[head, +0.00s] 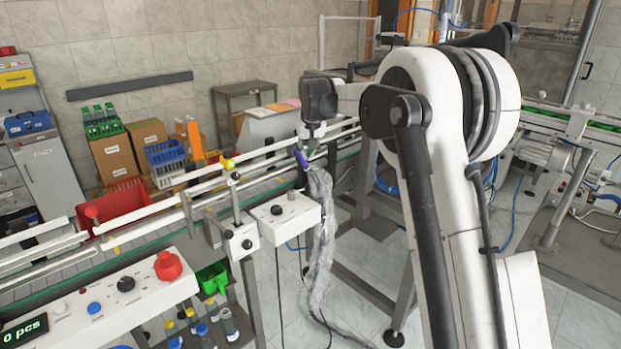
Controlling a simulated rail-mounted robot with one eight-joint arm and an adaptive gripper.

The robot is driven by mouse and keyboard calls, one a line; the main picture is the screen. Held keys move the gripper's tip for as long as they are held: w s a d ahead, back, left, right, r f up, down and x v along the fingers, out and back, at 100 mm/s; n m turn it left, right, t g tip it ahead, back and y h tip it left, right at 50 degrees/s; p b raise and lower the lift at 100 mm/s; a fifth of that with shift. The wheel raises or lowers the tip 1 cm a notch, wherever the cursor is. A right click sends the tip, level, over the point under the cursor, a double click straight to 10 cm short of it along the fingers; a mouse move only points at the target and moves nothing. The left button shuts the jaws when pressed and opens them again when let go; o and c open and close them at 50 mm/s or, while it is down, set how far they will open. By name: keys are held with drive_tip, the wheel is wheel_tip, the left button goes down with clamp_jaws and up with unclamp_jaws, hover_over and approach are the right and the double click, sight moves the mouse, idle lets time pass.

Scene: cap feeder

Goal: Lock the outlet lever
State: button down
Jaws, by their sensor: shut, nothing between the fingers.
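My gripper (311,146) is at the upper middle of the head view, at the end of my arm and pointing down. Its fingers are shut and small in the picture. A small purple handle-like piece (300,159) shows just below and left of the fingertips; it may be the outlet lever, but its shape and position are too small to read. I cannot tell whether the fingers touch it. A grey, wrinkled sleeve (321,235) hangs below it toward the floor.
A railed conveyor (150,237) runs from the lower left to the middle. A control panel with a red button (168,265) is at the lower left, and a white knob box (285,215) is beside the sleeve. A red bin (112,205) and cartons (117,157) stand behind.

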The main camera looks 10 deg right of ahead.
drive_tip(key=w+d+f+p, duration=0.1)
drive_tip(key=w+d+f, duration=0.1)
drive_tip(key=w+f, duration=0.5)
drive_tip(key=shift+w+g, duration=0.3)
drive_tip(key=shift+w, duration=0.2)
drive_tip(key=shift+f, duration=0.15)
drive_tip(key=p+x, duration=0.1)
drive_tip(key=x, duration=0.9)
drive_tip(key=shift+d+p, duration=0.1)
drive_tip(key=shift+p, duration=0.3)
drive_tip(key=shift+s+d, duration=0.1)
drive_tip(key=shift+d, duration=0.1)
